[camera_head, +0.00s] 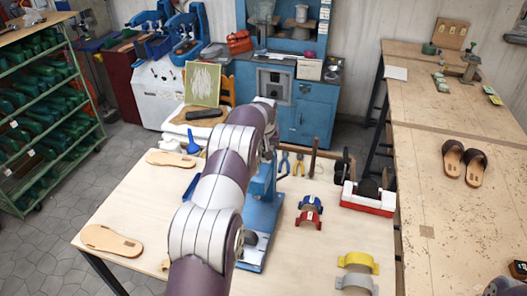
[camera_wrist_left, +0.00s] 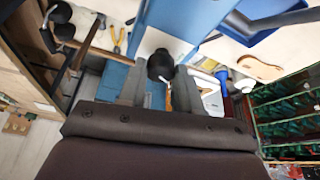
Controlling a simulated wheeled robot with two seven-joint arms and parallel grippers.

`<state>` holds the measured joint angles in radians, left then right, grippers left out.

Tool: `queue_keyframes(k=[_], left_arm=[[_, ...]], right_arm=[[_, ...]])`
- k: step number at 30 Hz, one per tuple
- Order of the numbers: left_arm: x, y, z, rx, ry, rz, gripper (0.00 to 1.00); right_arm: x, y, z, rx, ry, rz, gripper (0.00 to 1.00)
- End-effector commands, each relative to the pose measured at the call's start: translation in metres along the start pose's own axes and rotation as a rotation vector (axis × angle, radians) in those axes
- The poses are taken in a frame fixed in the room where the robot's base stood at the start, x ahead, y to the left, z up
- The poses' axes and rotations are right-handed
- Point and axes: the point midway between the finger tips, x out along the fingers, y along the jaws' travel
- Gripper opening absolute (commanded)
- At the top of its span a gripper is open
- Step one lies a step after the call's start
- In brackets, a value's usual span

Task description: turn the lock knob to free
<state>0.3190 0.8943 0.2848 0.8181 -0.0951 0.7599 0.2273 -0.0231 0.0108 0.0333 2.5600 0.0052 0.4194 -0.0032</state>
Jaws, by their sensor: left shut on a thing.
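A blue machine (camera_head: 262,222) stands on the light wooden table, partly hidden behind my left arm. In the left wrist view its blue body (camera_wrist_left: 185,18) fills the top middle. In the head view the left gripper and the knob are hidden behind the arm. Which way the knob is turned cannot be told. My right gripper is not in view.
The table (camera_head: 130,215) holds shoe soles (camera_head: 110,240), red and blue clamp-like pieces (camera_head: 309,212), yellow and grey arched pieces (camera_head: 358,262), pliers (camera_head: 283,164) and a red-and-white tray (camera_head: 367,200). A workbench (camera_head: 440,215) with sandals stands right. A green rack (camera_head: 45,110) stands left.

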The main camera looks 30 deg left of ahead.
Motion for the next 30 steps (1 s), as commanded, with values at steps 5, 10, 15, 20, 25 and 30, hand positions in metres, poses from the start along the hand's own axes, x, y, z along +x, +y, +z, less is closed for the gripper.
queue_keyframes(k=[5, 10, 15, 20, 25, 30], left_arm=[[0.002, 0.002, -0.001, -0.143, 0.006, -0.059, 0.03], [-0.001, 0.002, -0.002, -0.271, 0.006, -0.112, 0.03], [-0.003, 0.003, -0.003, -0.375, 0.004, -0.155, 0.03], [-0.004, 0.003, -0.004, -0.443, 0.004, -0.182, 0.03], [-0.003, 0.003, -0.003, -0.486, 0.004, -0.199, 0.03], [-0.002, 0.003, -0.003, -0.503, 0.005, -0.206, 0.03]], right_arm=[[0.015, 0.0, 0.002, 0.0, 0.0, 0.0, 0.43], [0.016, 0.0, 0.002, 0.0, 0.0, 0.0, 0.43], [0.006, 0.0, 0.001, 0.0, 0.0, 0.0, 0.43], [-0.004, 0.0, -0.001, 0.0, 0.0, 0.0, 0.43], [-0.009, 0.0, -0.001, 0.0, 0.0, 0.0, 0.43], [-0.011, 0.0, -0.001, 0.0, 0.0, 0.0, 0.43]])
